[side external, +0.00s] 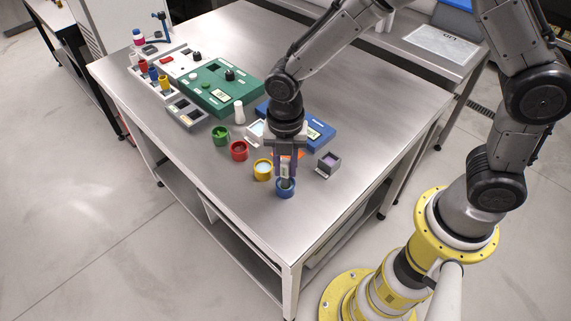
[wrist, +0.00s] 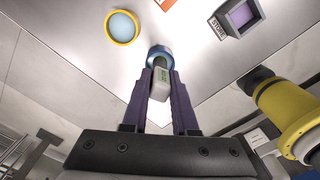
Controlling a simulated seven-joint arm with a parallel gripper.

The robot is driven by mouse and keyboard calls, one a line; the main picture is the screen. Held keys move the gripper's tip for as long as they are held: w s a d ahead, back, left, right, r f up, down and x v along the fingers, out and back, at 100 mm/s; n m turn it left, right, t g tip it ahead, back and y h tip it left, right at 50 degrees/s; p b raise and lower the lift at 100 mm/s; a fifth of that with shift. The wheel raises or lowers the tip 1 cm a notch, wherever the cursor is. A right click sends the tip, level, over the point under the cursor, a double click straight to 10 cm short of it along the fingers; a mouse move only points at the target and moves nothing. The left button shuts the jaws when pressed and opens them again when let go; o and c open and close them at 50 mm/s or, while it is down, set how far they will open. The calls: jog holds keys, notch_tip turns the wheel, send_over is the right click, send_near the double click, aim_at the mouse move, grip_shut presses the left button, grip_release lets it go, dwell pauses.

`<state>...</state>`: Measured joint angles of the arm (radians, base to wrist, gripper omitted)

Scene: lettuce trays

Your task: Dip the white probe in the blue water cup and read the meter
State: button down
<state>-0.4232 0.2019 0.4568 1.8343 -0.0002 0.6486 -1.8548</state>
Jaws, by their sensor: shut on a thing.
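The blue cup (side external: 285,193) stands near the table's front corner; its rim also shows in the wrist view (wrist: 159,49). My gripper (side external: 287,173) points down directly over this cup, its purple fingers shut on the white probe (wrist: 161,95). The probe is a pale block with a small greenish mark on its face. Its lower end lines up with the cup's opening and appears to reach into it. The water and the probe's tip are largely hidden, so depth cannot be told. No meter reading is legible.
A yellow cup (side external: 263,170) stands close beside the blue one, with red (side external: 239,151) and green (side external: 220,136) cups further left. A small grey box (side external: 328,162) is to the right. A blue panel (side external: 321,134) lies behind my gripper. The table's front left is clear.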

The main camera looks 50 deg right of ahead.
jog(key=shift+r, duration=3.2)
